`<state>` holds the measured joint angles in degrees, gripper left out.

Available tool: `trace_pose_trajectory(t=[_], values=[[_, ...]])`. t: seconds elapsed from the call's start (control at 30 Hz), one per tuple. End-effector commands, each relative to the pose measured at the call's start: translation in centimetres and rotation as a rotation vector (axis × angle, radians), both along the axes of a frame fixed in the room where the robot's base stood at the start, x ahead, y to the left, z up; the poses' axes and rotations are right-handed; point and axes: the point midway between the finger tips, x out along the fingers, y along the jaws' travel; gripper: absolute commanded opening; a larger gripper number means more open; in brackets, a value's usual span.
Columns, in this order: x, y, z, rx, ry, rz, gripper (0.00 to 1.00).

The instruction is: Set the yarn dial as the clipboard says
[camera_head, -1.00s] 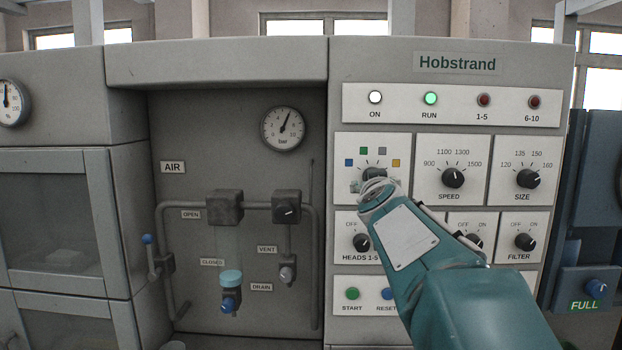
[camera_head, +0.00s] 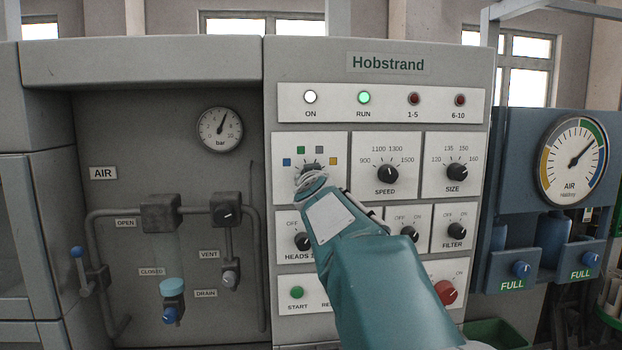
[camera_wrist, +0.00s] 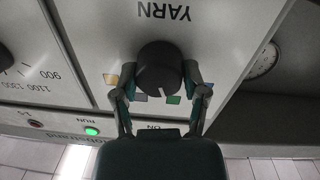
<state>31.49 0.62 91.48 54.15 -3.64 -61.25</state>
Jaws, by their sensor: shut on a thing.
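The yarn dial (camera_wrist: 160,66) is a dark round knob under the upside-down word YARN in the wrist view. My gripper (camera_head: 311,179) is shut on it, one finger on each side. A small white pointer mark shows on the knob's lower edge, near the green and grey squares; I cannot tell exactly which it points to. In the head view, blue (camera_head: 287,162), green (camera_head: 300,150), grey (camera_head: 319,150) and yellow (camera_head: 333,161) squares arc above the dial, which my gripper mostly hides. The clipboard is not in view.
The speed dial (camera_head: 388,174) and size dial (camera_head: 453,172) are to the right on the same panel. The heads 1-5 dial (camera_head: 303,241) is close below my gripper. The RUN lamp (camera_head: 364,97) glows green. Air pipes and valves fill the recess at left.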

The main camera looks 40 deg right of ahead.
Motion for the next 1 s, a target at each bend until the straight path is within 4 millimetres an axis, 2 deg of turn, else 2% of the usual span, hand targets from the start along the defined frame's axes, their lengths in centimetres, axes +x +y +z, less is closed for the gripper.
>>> trace_pose_trajectory(t=[0.37,1.0], values=[[0.1,0.01,-0.12,0.071,-0.041,0.002,0.1],[0.09,-0.05,-0.14,0.489,-0.298,0.003,0.1]])
